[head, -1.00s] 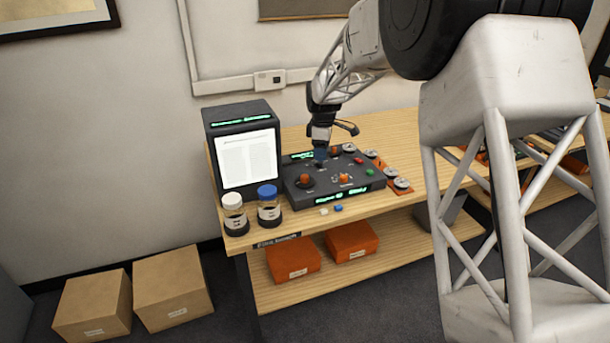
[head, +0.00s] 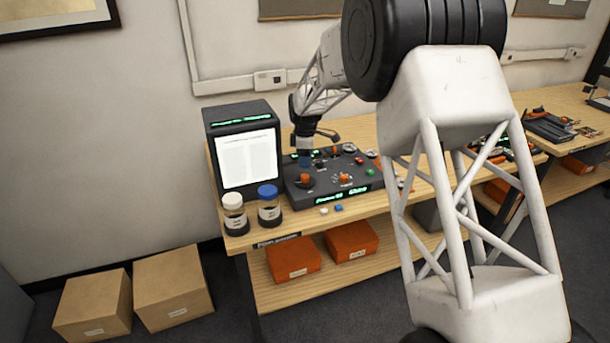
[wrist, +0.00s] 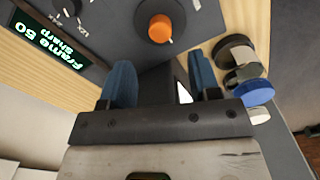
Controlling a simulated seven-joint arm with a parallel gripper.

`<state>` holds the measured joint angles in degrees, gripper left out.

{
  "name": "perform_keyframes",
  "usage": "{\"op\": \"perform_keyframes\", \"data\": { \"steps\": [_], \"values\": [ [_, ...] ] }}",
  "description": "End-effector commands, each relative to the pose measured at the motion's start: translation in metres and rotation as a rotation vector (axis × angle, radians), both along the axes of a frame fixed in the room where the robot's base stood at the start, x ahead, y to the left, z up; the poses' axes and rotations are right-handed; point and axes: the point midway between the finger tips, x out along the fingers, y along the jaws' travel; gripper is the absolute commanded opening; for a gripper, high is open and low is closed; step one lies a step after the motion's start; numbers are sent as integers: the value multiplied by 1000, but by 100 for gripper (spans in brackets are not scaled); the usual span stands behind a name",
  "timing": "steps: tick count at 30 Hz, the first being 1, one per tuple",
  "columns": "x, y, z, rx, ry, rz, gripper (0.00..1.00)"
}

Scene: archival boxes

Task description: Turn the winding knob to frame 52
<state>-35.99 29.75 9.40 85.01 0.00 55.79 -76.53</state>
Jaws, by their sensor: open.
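A dark control box (head: 327,188) stands on the bench with several orange knobs on its top. The left front orange knob (head: 304,179) sits on a dark round disc; it also shows in the wrist view (wrist: 160,28), beyond the fingertips, with a pale pointer mark. I cannot tell from a label that it is the winding knob. My gripper (head: 305,160) is above the box's left part, just behind this knob. Its blue fingers (wrist: 163,82) are apart and empty.
A lit screen unit (head: 246,158) stands left of the box. A white-capped jar (head: 234,216) and a blue-capped jar (head: 269,208) stand close at the front left. Another orange knob (head: 344,178) is to the right.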

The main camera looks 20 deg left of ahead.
Motion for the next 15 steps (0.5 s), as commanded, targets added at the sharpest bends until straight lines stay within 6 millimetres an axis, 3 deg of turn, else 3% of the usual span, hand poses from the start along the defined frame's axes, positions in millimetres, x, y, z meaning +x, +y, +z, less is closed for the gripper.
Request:
{"op": "perform_keyframes", "data": {
  "steps": [15],
  "values": [
    [0,0,-57,-1,2,0,57]
  ]
}}
